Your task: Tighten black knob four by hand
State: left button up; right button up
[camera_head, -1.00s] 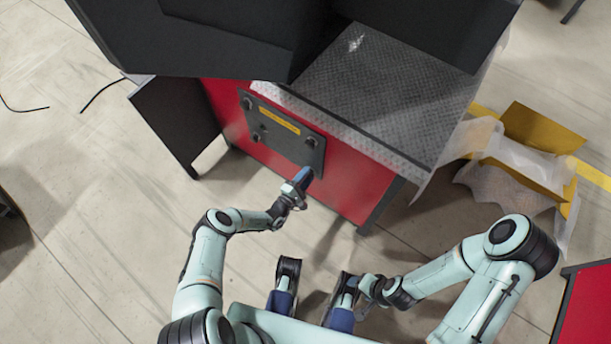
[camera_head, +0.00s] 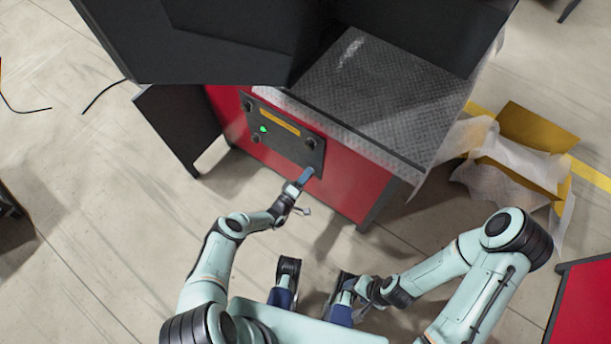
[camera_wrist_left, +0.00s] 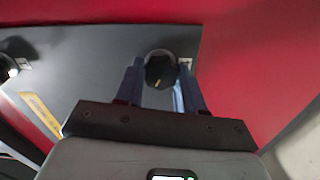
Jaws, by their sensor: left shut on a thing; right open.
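A dark panel (camera_head: 289,147) with a yellow label strip (camera_head: 280,123) is mounted on the red side of a machine. Black knobs sit near its corners: one at the upper left (camera_head: 248,106), one at the lower left (camera_head: 256,138) and one at the upper right (camera_head: 310,142). My left gripper (camera_head: 307,174) is at the panel's lower right corner. In the left wrist view its blue fingers are shut around a black knob (camera_wrist_left: 159,70) with a small yellow mark. My right gripper (camera_head: 342,292) is open, low and away from the panel.
A green light (camera_head: 263,129) glows on the panel. A metal tread-plate top (camera_head: 395,95) overhangs the panel side. A yellow box (camera_head: 535,135) with wrapping lies on the floor at right. A red-topped unit (camera_head: 583,310) stands at lower right.

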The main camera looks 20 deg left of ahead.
pick_arm(q)
jog(key=shift+a, duration=0.1)
dwell(0.3)
jog(key=o, duration=1)
jog(key=shift+o, duration=0.2)
jog(key=shift+s, duration=0.1)
jog(key=p+v, duration=0.4)
jog(key=v, duration=0.9)
jog(key=shift+s, duration=0.2)
pick_arm(e)
jog(key=r, duration=0.1)
jog(key=s+r, duration=0.1)
jog(key=r, duration=0.1)
jog(key=shift+s+r+g, duration=0.15)
jog(key=shift+s+g, duration=0.1)
jog(key=shift+g, duration=0.05)
pick_arm(q)
jog(key=shift+r, duration=0.15)
pick_arm(e)
jog(key=shift+r, duration=0.1)
